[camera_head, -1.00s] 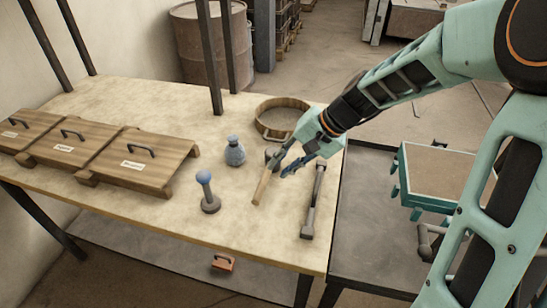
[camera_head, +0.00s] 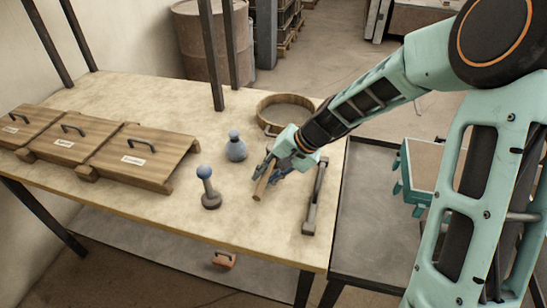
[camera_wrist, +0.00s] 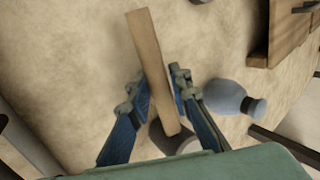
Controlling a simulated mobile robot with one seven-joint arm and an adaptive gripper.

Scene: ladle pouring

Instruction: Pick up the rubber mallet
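The rubber mallet, with a wooden handle (camera_head: 262,186) and a dark head, lies on the wooden table. My gripper (camera_head: 271,174) is low over it at the head end, hiding the head in the head view. In the wrist view, the mallet's handle (camera_wrist: 150,62) runs between the two fingers of my gripper (camera_wrist: 157,88), and the dark head (camera_wrist: 176,140) shows further back between them. The fingers are apart, one on each side of the handle, and look open. I cannot tell whether either finger touches the handle.
A round wooden ring (camera_head: 262,118) is behind. Lidded wooden boxes (camera_head: 155,170) fill the table's left side.

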